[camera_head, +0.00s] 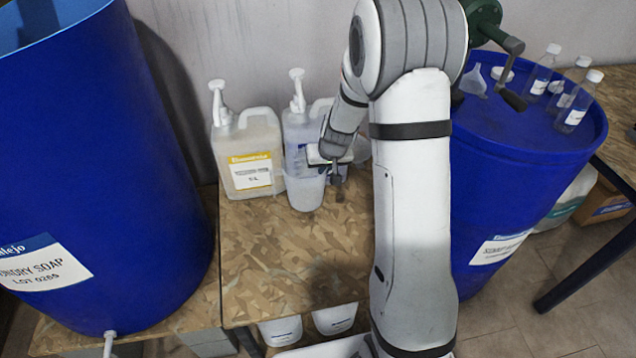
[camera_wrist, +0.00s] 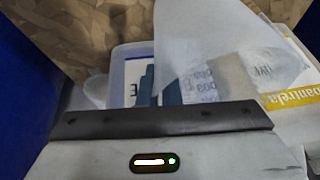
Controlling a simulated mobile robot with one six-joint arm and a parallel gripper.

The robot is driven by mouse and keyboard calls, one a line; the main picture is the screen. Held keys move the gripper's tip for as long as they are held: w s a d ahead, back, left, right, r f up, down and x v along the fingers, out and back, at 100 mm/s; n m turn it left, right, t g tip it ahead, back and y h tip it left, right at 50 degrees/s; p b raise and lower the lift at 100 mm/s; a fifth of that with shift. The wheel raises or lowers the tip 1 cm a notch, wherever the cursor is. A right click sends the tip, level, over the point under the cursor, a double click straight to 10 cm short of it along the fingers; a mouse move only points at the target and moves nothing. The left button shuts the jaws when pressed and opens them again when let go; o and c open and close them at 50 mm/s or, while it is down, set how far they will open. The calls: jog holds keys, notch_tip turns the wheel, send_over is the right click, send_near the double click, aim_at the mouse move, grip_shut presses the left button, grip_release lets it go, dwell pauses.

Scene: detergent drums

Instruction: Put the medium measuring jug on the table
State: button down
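A translucent measuring jug (camera_head: 305,189) is at the back of the wooden table (camera_head: 300,250), in front of the pump containers. It also shows large in the wrist view (camera_wrist: 205,35). My gripper (camera_head: 338,186) is at its right side in the head view. In the wrist view the two dark fingers (camera_wrist: 160,86) are close together at the jug's edge and appear shut on its thin wall or handle; the exact contact is hidden. I cannot tell whether the jug's base touches the table. Another pale, clear vessel (camera_head: 361,150) is partly hidden behind my gripper.
A yellow-labelled pump container (camera_head: 250,160) and a blue-labelled one (camera_head: 298,130) stand behind the jug. Large blue drums flank the table, left (camera_head: 90,170) and right (camera_head: 510,190). The right drum top holds a funnel (camera_head: 474,80) and bottles. The table's front is clear.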

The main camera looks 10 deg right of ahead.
notch_tip(320, 180, down, 4)
jog(key=shift+r+b, duration=0.1)
jog(key=shift+b, duration=0.55)
jog(key=c, duration=1.6)
grip_release()
jog(key=a+p+v, duration=0.1)
jog(key=p+v, duration=0.1)
jog(key=v, duration=1)
jog(key=s+r+g, duration=0.1)
jog(key=s+r, duration=0.4)
jog(key=s, duration=0.7)
jog(key=s+a+r+g, duration=0.1)
jog(key=s+r, duration=0.4)
jog(key=s, duration=0.7)
jog(key=shift+s+a+r+n+h, duration=0.15)
jog(key=shift+a+r+n+h, duration=0.15)
jog(key=shift+r, duration=0.05)
